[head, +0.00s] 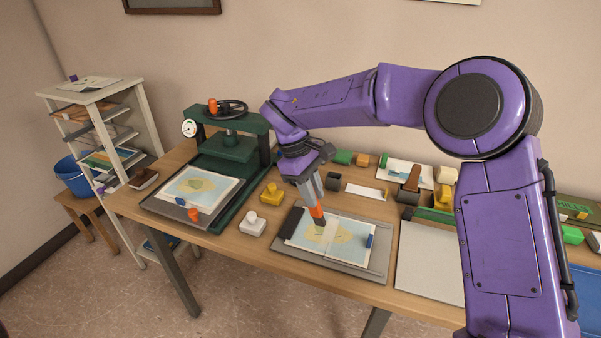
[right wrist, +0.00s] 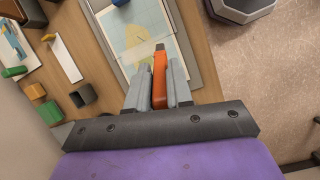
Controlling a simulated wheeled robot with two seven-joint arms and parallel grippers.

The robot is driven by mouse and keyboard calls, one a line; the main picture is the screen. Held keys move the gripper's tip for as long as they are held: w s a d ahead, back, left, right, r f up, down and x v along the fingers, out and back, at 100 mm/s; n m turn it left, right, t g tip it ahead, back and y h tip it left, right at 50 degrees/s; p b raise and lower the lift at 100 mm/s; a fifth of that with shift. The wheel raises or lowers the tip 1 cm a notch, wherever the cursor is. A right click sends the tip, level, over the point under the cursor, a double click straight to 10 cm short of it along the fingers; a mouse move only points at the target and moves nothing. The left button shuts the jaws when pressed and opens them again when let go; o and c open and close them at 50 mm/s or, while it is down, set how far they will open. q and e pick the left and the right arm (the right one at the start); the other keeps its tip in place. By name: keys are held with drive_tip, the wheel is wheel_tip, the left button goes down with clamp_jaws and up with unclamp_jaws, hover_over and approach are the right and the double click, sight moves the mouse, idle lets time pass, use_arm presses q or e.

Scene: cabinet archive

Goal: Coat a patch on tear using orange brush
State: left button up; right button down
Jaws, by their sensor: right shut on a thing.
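My right gripper (head: 315,203) is shut on the orange brush (head: 318,213) and holds it tip down over the map sheet (head: 352,237). In the right wrist view the orange brush (right wrist: 159,72) stands between the two grey fingers, with its dark tip over the map sheet (right wrist: 122,32). A pale strip (head: 330,243) crosses the sheet beside the brush; I cannot tell if the tip touches it. The sheet lies on a grey board (head: 291,250) with a dark bar at its left and a blue piece (head: 369,241) at its right. My left gripper is not in view.
A green press (head: 232,150) with another map on its tray stands at the left. A yellow stamp-like block (head: 271,194) and a white one (head: 253,225) stand between. Several small blocks line the back. A blank grey board (head: 430,262) lies to the right.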

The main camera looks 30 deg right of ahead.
sight(318, 214)
drive_tip(key=shift+w+d+f, duration=0.1)
drive_tip(key=shift+s+f, duration=0.2)
drive_tip(key=x, duration=0.2)
drive_tip(key=b+x, duration=0.1)
drive_tip(key=x, duration=0.1)
drive_tip(key=b+x, duration=0.1)
drive_tip(key=x, duration=0.1)
drive_tip(key=shift+s+a+f, duration=0.2)
drive_tip(key=shift+a+f, duration=0.1)
drive_tip(key=shift+f, duration=0.1)
drive_tip(key=shift+w+d+f+p, duration=0.2)
drive_tip(key=shift+w+d+p, duration=0.15)
drive_tip(key=shift+w, duration=0.25)
drive_tip(key=shift+w+d+f+p, duration=0.25)
drive_tip(key=shift+w+d, duration=0.15)
drive_tip(key=shift+w, duration=0.2)
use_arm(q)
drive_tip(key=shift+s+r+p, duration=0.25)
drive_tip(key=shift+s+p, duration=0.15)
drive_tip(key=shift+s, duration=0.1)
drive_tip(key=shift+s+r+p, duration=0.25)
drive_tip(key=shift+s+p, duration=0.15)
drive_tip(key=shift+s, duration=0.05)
use_arm(e)
wheel_tip(318, 214, up, 9)
drive_tip(key=s+a, duration=0.2)
drive_tip(key=shift+s+a, duration=0.2)
drive_tip(key=shift+s, duration=0.05)
